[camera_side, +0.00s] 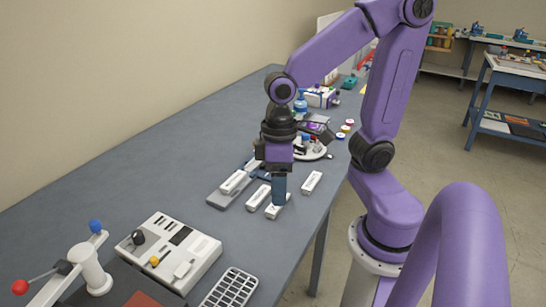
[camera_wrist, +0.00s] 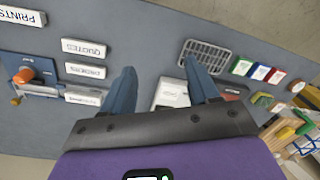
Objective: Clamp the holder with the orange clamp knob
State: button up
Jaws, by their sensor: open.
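The orange clamp knob (camera_wrist: 24,76) sits on a blue holder (camera_wrist: 38,70) at the left of the wrist view. A small brass-coloured part is beside the knob. My gripper (camera_wrist: 162,88) is open, its two blue fingers apart with nothing held between them. The knob lies well to the left of both fingers. In the side view, my gripper (camera_side: 279,190) points down above the table, close over a white labelled block (camera_side: 276,211). The orange clamp knob cannot be made out there; my wrist and gripper cover part of that area.
White labelled blocks, including one reading QUOTES (camera_wrist: 84,48), lie near the holder. A white control box (camera_side: 168,252), a wire-like grey tray (camera_side: 230,288) and a lever stand with a red ball (camera_side: 20,286) are at the near end. The table's left side is clear.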

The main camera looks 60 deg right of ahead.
jog(key=w+d+m+y, duration=0.2)
jog(key=w+d+m, duration=1.25)
jog(key=m, duration=0.35)
jog(key=d+f+m+t, duration=0.2)
jog(key=d+m+t, duration=0.2)
jog(key=d+m, duration=1.4)
jog(key=w+f+n, duration=0.1)
jog(key=f, duration=0.4)
jog(key=w+f+n, duration=0.1)
jog(key=f, duration=0.4)
jog(key=w+f+n, duration=0.1)
jog(key=w+f, duration=0.1)
jog(key=f, duration=0.3)
jog(key=shift+w+a+f+n+y, duration=0.1)
jog(key=shift+a+f+n+y, duration=0.1)
jog(key=shift+f+n+y, duration=0.15)
jog(key=shift+r, duration=0.1)
jog(key=c, duration=1)
